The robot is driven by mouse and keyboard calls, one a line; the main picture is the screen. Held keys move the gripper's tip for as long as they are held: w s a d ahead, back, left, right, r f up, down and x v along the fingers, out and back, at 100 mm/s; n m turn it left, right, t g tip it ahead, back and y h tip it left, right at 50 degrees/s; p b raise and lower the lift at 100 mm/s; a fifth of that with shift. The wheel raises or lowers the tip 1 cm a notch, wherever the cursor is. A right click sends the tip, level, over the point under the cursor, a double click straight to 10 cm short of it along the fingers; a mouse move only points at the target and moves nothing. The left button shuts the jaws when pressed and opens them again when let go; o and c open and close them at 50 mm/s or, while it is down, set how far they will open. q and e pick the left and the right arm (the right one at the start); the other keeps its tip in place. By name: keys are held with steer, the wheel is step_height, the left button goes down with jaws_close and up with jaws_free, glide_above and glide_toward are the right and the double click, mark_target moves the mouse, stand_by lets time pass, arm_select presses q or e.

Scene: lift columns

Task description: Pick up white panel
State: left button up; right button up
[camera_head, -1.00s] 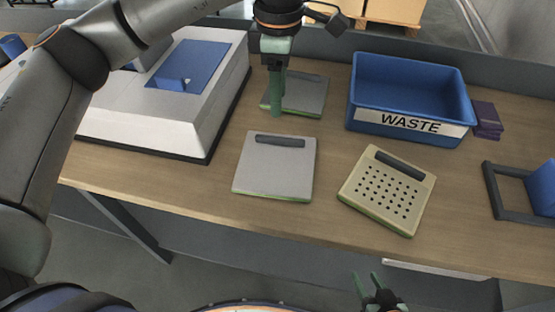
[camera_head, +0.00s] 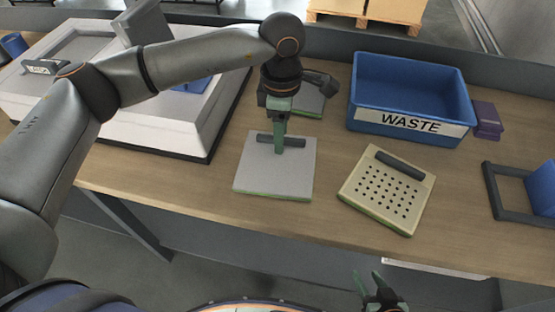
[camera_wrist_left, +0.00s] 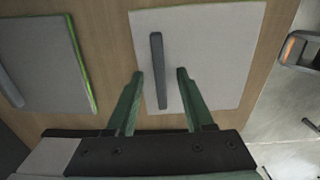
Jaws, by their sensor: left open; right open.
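The white panel (camera_head: 262,179), a flat pale square with a dark bar handle (camera_head: 265,139), lies on the table at the middle. In the left wrist view the white panel (camera_wrist_left: 215,55) shows its handle (camera_wrist_left: 159,60) between my fingers. My left gripper (camera_head: 280,150) is over the handle, pointing down. In the left wrist view my left gripper (camera_wrist_left: 160,73) is open, one finger on each side of the handle; I cannot tell if they touch it. My right gripper (camera_head: 368,274) is open and empty in front of the table, low in the view.
A grey panel (camera_head: 308,104) lies behind my left gripper, partly hidden. A cream panel with holes (camera_head: 372,208) lies to the right. A blue WASTE bin (camera_head: 368,117) stands behind it, with purple blocks (camera_head: 488,122) beside it. A white machine (camera_head: 185,135) stands at left.

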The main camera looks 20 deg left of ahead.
arm_select(q)
jaws_close()
steer(key=shift+r, duration=0.1)
stand_by(0.5)
